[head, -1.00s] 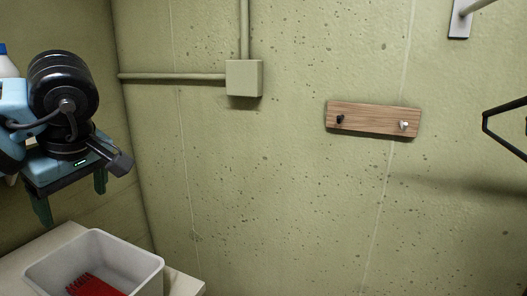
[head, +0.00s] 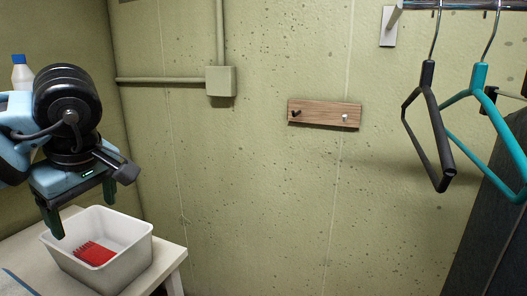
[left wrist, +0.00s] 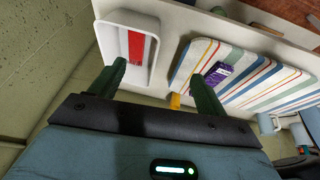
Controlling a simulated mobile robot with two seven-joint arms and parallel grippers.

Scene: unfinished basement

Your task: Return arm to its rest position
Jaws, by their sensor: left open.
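My left arm comes in from the left in the head view. My left gripper (head: 83,215) is open and empty, its two dark green fingers pointing down and spread apart. It is above the white bin in the picture, and its fingers overlap the bin's far left part. In the left wrist view the gripper (left wrist: 158,72) also shows apart, with nothing between the fingers. The white bin (head: 135,262) stands on a pale table and has a red item (head: 94,253) in it. My right gripper is not in view.
A striped cloth or board (left wrist: 262,88) with a purple packet (left wrist: 217,74) lies on the table (head: 172,262). A wooden hook rack (head: 324,112) is on the green wall. Black (head: 436,140) and teal (head: 486,115) hangers hang at right. A blue-capped bottle (head: 22,75) stands behind my arm.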

